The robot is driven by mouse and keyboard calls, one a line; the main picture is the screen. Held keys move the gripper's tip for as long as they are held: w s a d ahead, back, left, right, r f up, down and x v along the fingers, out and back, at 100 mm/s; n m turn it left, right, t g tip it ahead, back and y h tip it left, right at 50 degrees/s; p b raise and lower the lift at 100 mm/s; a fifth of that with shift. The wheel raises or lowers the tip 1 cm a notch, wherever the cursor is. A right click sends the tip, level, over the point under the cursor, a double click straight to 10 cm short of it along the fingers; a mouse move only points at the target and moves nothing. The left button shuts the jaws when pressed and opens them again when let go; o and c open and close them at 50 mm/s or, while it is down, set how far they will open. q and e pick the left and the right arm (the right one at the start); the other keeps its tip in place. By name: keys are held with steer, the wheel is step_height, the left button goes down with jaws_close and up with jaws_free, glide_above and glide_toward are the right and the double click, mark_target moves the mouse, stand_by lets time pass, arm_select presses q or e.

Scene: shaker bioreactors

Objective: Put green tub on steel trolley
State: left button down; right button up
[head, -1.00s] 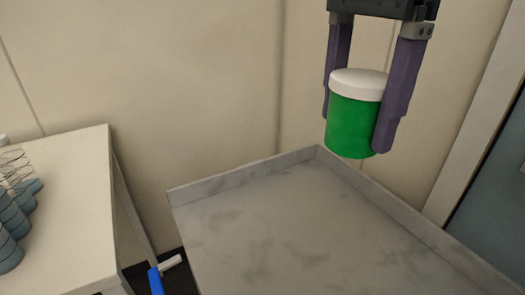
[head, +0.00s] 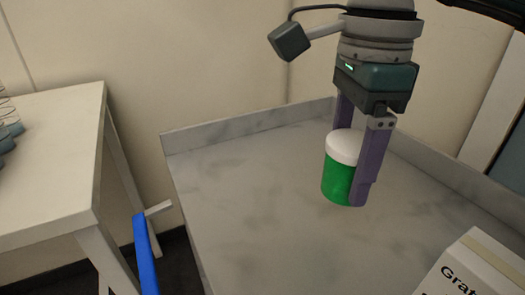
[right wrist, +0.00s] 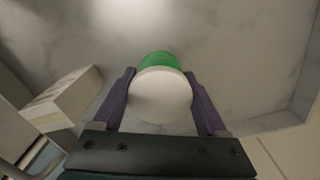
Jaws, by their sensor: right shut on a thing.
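The green tub (head: 337,181) with a white lid is upright between the purple fingers of my right gripper (head: 356,170), which is shut on it. It also shows in the right wrist view (right wrist: 160,92), lid towards the camera, with a finger on each side. The steel trolley (head: 250,200) has a grey mottled top with a raised rim, and the tub is over this top. I cannot tell whether the tub's base touches the surface. My left gripper is not in view.
A white box with printed lettering (head: 470,272) stands on the trolley at the lower right, and it also shows in the right wrist view (right wrist: 62,100). A white table (head: 55,170) with glassware is at the left. The trolley top left of the tub is clear.

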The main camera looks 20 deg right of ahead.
step_height(320, 180, down, 6)
steer(key=shift+f+b, duration=0.15)
steer(key=shift+b, duration=0.25)
steer(key=shift+f, duration=0.1)
steer(key=o, duration=1.4)
